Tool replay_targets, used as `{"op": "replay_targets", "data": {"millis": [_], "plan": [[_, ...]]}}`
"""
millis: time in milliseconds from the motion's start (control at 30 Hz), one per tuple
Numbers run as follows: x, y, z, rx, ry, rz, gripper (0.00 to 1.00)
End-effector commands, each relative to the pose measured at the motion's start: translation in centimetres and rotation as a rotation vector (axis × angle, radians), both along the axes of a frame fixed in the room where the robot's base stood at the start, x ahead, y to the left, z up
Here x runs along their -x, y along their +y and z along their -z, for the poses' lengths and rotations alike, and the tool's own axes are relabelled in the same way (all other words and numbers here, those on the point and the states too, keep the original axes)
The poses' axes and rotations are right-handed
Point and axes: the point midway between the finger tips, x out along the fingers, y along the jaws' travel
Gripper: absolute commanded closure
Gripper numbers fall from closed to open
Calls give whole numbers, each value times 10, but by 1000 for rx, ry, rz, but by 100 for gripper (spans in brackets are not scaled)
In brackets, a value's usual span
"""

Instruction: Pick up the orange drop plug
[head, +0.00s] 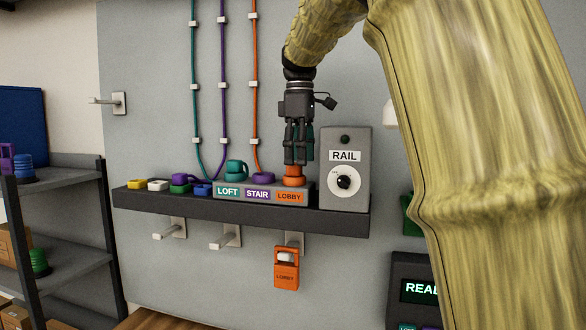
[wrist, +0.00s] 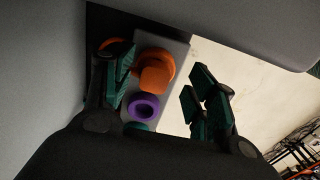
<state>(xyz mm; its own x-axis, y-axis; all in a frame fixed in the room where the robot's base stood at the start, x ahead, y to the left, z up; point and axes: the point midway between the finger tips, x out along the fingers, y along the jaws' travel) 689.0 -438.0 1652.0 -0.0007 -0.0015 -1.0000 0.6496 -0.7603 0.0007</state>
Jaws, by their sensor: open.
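An orange plug (head: 294,177) with a raised knob sits at the LOBBY position of the grey labelled block (head: 224,190). In the wrist view its orange knob (wrist: 155,76) shows between my two fingers. My gripper (head: 297,162) is open and points down right above this plug, its fingertips close to the top; I cannot tell whether they touch it. Another low orange piece (head: 263,177) lies behind the block at the foot of the orange cord, partly hidden by the left finger in the wrist view. A purple ring (wrist: 143,107) marks the STAIR position.
The grey RAIL box (head: 345,170) with a dial stands close to the right of my gripper. A teal plug (head: 237,169) sits at LOFT. Several coloured pieces lie on the dark shelf's left end. An orange LOBBY tag (head: 286,270) hangs from a hook below.

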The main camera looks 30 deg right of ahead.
Motion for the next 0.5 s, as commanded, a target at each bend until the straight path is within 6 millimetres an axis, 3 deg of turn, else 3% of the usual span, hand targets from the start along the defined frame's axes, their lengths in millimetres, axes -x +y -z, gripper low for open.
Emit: {"op": "replay_targets", "data": {"millis": [233,500], "plan": [[0,0,23,0,1,1,43],[-1,0,28,0,-1,1,43]]}}
